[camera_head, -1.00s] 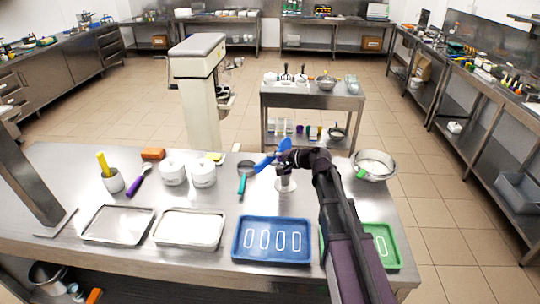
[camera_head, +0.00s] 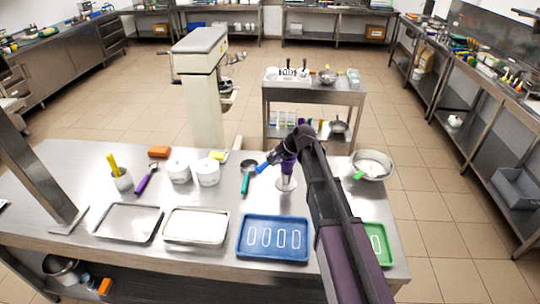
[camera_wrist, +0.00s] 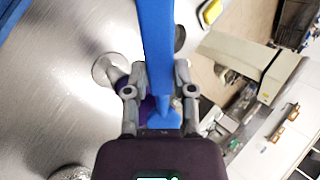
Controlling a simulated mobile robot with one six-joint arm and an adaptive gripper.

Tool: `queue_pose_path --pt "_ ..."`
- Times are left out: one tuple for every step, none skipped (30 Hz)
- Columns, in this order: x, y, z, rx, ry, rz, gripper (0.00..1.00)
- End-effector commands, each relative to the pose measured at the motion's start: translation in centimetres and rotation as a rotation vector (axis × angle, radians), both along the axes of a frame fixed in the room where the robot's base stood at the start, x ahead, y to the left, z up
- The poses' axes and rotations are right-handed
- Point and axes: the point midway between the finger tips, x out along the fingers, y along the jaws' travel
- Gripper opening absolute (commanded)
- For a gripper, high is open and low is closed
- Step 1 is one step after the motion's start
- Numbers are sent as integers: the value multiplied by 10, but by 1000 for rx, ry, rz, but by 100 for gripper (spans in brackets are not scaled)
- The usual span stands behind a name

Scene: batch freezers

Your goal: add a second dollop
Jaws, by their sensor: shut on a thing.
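My gripper (camera_head: 279,157) is shut on a blue, flat-handled tool (camera_head: 264,166), held above the steel table. In the wrist view the fingers (camera_wrist: 160,75) sit on both sides of the blue tool (camera_wrist: 157,30), which runs up out of the frame. A purple part (camera_head: 290,165) shows beside the gripper, over a steel stand (camera_head: 286,183) with a round base. A steel bowl (camera_head: 386,175) with white contents and a green handle stands to the right. A blue tray (camera_head: 245,248) with several white outlines lies in front. A green tray (camera_head: 384,254) is partly hidden by my arm. No dollop is discernible.
Two metal trays (camera_head: 129,222) (camera_head: 195,226) lie at the front left. A trolley (camera_head: 316,95) stands behind.

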Motion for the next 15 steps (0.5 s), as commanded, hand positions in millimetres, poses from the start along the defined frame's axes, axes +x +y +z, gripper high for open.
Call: queue_pose_path --pt "3 2 6 -26 17 3 0" --pt "3 3 6 -42 28 2 0" --pt "3 3 7 -62 43 2 0" --pt "4 4 7 -79 56 3 0" --pt "4 4 8 -97 69 2 0" --pt "5 4 8 -120 86 2 0" --pt "5 4 9 -138 97 1 0" --pt "6 6 9 -158 114 2 0" --pt "7 7 9 -186 133 3 0" --pt "7 8 9 -206 148 2 0" --pt "8 8 9 -228 162 2 0" --pt "9 9 9 -257 184 2 0" --pt "10 10 9 -279 201 2 0" --pt "10 10 9 -303 215 1 0" --pt "11 11 8 -331 238 1 0"
